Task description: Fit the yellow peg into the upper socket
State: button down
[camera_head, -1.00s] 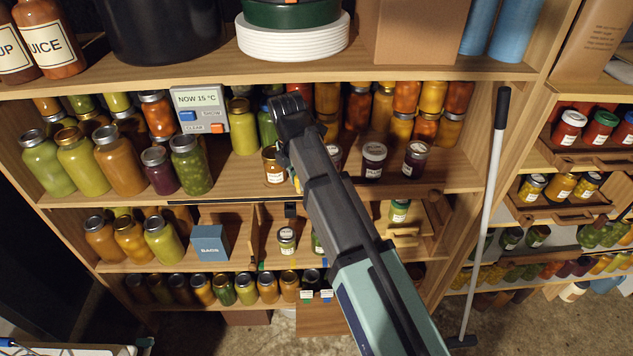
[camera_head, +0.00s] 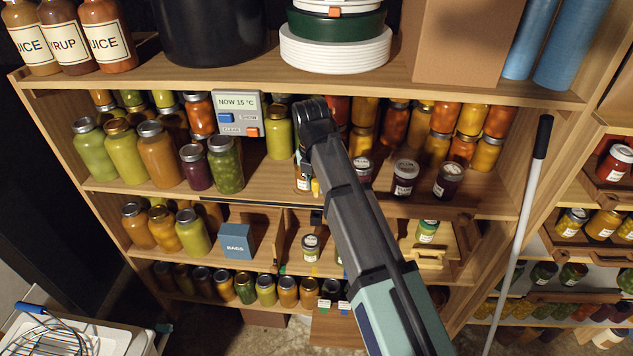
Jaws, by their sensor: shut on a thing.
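My gripper (camera_head: 308,173) hangs below my wrist in front of the second shelf, mostly hidden behind my own arm. It is shut on the yellow peg (camera_head: 316,187), of which a small yellow piece shows beside a labelled jar. A small dark fitting (camera_head: 316,217) sits just below, at the shelf's front edge. It may be the upper socket, but its opening cannot be made out. The peg appears above this fitting and apart from it. The fingertips are too small and covered to see clearly.
Labelled jars (camera_head: 405,178) stand right of my arm on the same shelf. A grey display box (camera_head: 240,113) and green jars (camera_head: 226,165) stand left. A blue box (camera_head: 237,241) is below. A white pole (camera_head: 525,215) leans at the right.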

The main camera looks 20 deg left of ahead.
aim_at(316, 203)
jog(key=shift+f+b, duration=0.95)
jog(key=shift+f, duration=2.15)
jog(key=shift+f, duration=0.85)
dwell(1.0)
jog(key=c, duration=0.9)
grip_release()
jog(key=shift+r, duration=0.1)
jog(key=r, duration=0.4)
jog(key=s+r, duration=0.1)
jog(key=r, duration=0.6)
jog(key=shift+s+r, duration=0.25)
jog(key=shift+r, duration=0.1)
